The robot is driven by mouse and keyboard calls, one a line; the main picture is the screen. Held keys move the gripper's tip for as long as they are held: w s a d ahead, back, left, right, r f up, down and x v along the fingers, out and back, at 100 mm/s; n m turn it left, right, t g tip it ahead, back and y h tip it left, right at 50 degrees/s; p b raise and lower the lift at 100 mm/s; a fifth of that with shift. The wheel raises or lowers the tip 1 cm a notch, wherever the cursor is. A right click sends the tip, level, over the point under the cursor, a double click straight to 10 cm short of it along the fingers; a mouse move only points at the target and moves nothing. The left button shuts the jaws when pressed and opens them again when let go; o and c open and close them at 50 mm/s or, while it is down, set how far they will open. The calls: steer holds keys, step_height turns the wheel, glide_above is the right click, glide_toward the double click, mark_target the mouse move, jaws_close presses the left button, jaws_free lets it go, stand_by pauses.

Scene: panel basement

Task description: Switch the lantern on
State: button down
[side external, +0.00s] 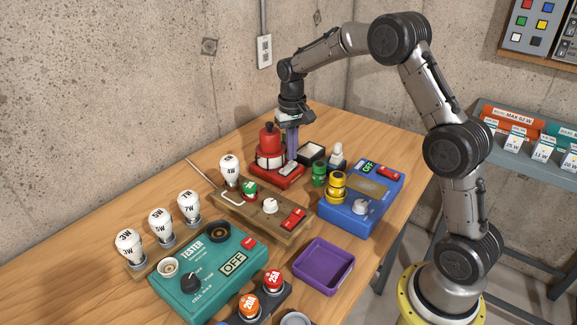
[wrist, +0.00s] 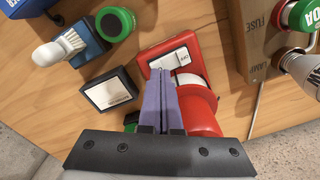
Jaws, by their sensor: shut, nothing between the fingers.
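The red lantern (side external: 268,140) with a pale glass band stands on the table near the wall. Its red base carries a white switch plate (side external: 289,168), which shows in the wrist view (wrist: 170,59) with lettering that looks like OFF. My gripper (side external: 291,157) points down beside the lantern body, at the base. Its purple fingers are shut and empty. In the wrist view the fingertips (wrist: 163,74) overlap the near edge of the switch plate. I cannot tell whether they touch it. The fingers and gripper body hide part of the lantern.
A small dark box (side external: 312,153) and a brush (side external: 337,156) stand right of the lantern. A blue device (side external: 362,202) with green and yellow cells is nearby. A wooden lamp-and-fuse board (side external: 250,215), a teal tester (side external: 203,272) and an empty purple tray (side external: 324,267) lie in front.

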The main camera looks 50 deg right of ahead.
mark_target(292, 163)
steer(key=shift+f, duration=0.85)
stand_by(0.4)
steer(key=shift+r, duration=3.55)
